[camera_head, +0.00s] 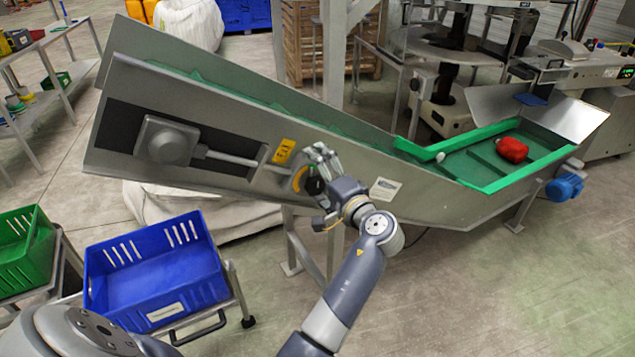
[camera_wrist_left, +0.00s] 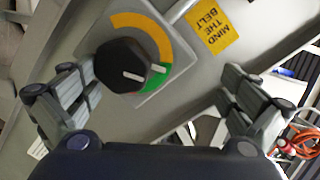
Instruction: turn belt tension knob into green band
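The black belt tension knob (camera_wrist_left: 122,66) sits on a pale square plate on the conveyor's side, with an orange arc above and right and a green band (camera_wrist_left: 154,79) at lower right. In the head view the left gripper (camera_head: 324,164) is at the knob (camera_head: 315,186). My right gripper is not in view.
A yellow "MIND THE BELT" label (camera_wrist_left: 212,28) is beside the dial. The inclined conveyor (camera_head: 235,120) carries a red item (camera_head: 511,149) at its low end. A blue crate (camera_head: 160,275) and a green crate (camera_head: 25,250) stand at lower left. Floor at right is clear.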

